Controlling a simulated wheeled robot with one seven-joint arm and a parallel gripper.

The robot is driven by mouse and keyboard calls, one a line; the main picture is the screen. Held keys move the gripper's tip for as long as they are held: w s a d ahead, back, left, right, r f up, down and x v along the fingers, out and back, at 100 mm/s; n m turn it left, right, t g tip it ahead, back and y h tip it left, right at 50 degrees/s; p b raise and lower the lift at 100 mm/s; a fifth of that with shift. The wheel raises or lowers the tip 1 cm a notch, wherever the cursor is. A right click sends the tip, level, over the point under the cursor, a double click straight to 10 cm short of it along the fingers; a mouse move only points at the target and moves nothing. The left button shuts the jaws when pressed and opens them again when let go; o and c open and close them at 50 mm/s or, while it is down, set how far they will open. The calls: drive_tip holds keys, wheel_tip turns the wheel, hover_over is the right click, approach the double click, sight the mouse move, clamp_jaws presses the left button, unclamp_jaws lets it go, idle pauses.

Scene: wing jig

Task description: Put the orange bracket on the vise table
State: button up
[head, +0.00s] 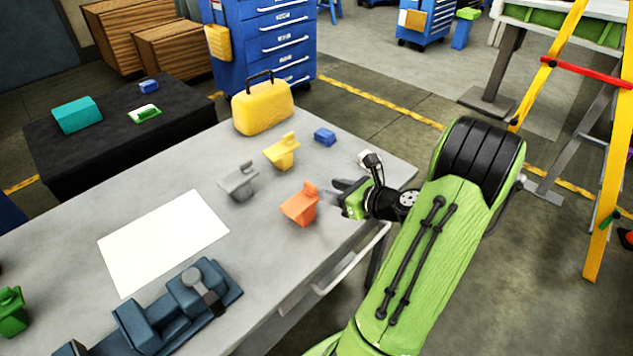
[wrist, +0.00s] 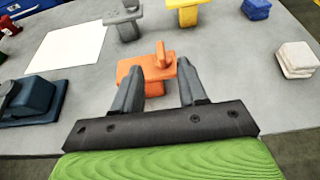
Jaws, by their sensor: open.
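The orange bracket (head: 300,205) stands on the grey table near its front edge, in the head view. In the wrist view the orange bracket (wrist: 150,68) is straight ahead of the fingers, its upright tab pointing up. My gripper (head: 341,193) is just right of the bracket in the head view. In the wrist view my gripper (wrist: 160,85) has its two grey fingers apart, with nothing clearly held between them; the left finger overlaps part of the bracket. A blue-grey vise (head: 170,310) sits at the table's near left; it also shows in the wrist view (wrist: 35,98).
A grey bracket (head: 239,182) and a yellow bracket (head: 281,152) stand behind the orange one. A blue block (head: 325,137), a yellow case (head: 262,105) and a white block stack (wrist: 296,58) are also on the table. A white sheet (head: 163,241) lies flat left of the brackets.

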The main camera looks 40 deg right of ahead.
drive_tip(key=a+r+n+g+y, duration=0.35)
drive_tip(key=a+n+g, duration=0.35)
drive_tip(key=a+n, duration=1.05)
drive_tip(key=s+a+r+n+h, duration=0.2)
drive_tip(key=s+a+r+n, duration=0.2)
drive_tip(key=n, duration=0.5)
drive_tip(key=s+a+r+n+g+h, duration=0.1)
drive_tip(key=s+a+r+n+h, duration=0.1)
drive_tip(key=s+a+n, duration=0.4)
drive_tip(key=s+r+n, duration=0.1)
drive_tip(key=s+n, duration=0.1)
drive_tip(key=n, duration=0.1)
drive_tip(key=shift+s+r, duration=0.4)
drive_tip(key=shift+a, duration=0.1)
